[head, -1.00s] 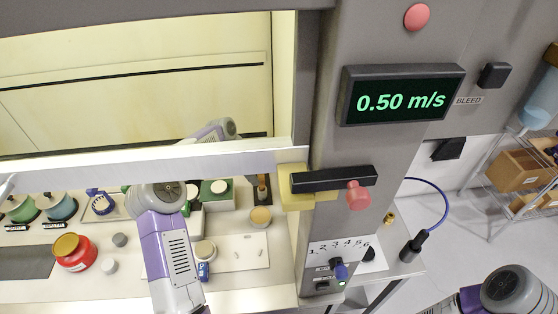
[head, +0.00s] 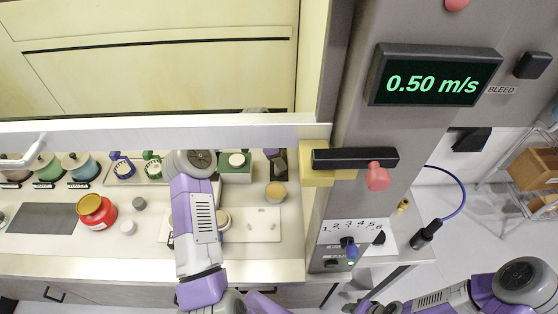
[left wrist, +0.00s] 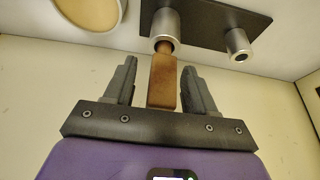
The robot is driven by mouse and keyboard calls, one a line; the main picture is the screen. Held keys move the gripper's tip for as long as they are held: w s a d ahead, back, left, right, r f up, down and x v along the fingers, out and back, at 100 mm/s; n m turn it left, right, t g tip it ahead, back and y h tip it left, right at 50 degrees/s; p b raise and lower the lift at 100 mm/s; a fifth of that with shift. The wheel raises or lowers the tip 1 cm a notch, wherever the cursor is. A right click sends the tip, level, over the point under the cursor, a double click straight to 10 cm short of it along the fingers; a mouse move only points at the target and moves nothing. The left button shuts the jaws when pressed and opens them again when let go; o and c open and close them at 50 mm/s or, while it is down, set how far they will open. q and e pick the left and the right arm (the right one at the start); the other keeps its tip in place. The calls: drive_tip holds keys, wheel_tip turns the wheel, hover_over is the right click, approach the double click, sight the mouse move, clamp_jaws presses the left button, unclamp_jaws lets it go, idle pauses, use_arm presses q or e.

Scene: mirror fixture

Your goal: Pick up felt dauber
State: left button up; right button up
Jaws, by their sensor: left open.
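The felt dauber (left wrist: 163,82) shows in the left wrist view as a brown, squared handle. Its upper end in the picture meets a silver socket (left wrist: 165,24) on a dark holder plate (left wrist: 207,18). My left gripper (left wrist: 160,82) is open, with one finger on each side of the handle and a visible gap on both sides. The felt end is hidden in the socket. In the head view the dauber cannot be made out clearly, and my left arm reaches in under the raised sash. My right arm is at the lower right, its gripper out of sight.
A second silver socket (left wrist: 238,43) is beside the dauber. A round tan-topped jar (head: 275,192) stands close by, and a green block (head: 236,168) is to its left. The pale sash bar (head: 150,133) crosses above the bench.

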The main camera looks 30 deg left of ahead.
use_arm(q)
clamp_jaws()
drive_tip(key=shift+r, duration=5.05)
